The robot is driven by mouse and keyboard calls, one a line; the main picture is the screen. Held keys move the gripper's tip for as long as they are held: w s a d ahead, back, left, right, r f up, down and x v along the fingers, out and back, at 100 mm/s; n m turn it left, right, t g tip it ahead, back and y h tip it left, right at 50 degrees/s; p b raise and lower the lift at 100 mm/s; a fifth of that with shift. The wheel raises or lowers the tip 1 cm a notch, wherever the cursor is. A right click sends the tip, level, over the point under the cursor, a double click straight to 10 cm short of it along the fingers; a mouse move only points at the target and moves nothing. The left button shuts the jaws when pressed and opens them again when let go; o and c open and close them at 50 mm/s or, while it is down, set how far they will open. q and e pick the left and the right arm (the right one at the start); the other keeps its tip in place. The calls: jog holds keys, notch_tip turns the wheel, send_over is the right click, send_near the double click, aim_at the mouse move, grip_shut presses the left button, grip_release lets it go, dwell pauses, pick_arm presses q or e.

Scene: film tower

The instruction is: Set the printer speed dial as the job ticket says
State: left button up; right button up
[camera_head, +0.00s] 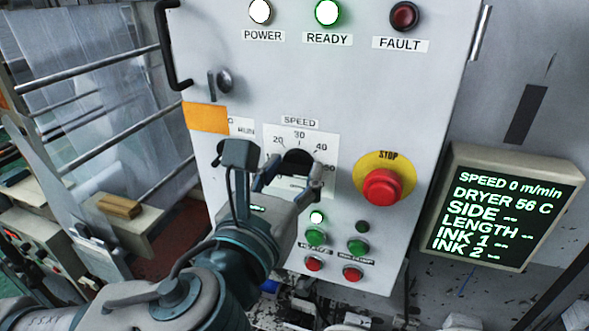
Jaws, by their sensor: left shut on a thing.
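The black speed dial (298,159) is on the grey control panel, under the SPEED label, on a white scale plate (318,143). The marks 20, 30 and 40 show; the lower scale is partly covered by my gripper. My left gripper (288,176) comes up from below and is shut on the dial. Its fingers hide part of the dial, and I cannot read the pointer's setting. The display (503,212) at the right reads SPEED 0 m/min and DRYER 56 C, with dashes for side, length and inks. My right gripper is not in view.
The red STOP button (383,186) on its yellow plate is right of the dial. Green buttons (316,237) and red buttons (313,264) sit below. The READY lamp (328,12) is lit green. An orange card (206,117) and a black handle (165,50) are at left.

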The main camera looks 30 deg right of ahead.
pick_arm(q)
jog(key=shift+a+r, duration=0.2)
jog(key=shift+c, duration=0.3)
jog(key=shift+d, duration=0.1)
jog(key=shift+r+n, duration=0.1)
jog(key=shift+n, duration=0.2)
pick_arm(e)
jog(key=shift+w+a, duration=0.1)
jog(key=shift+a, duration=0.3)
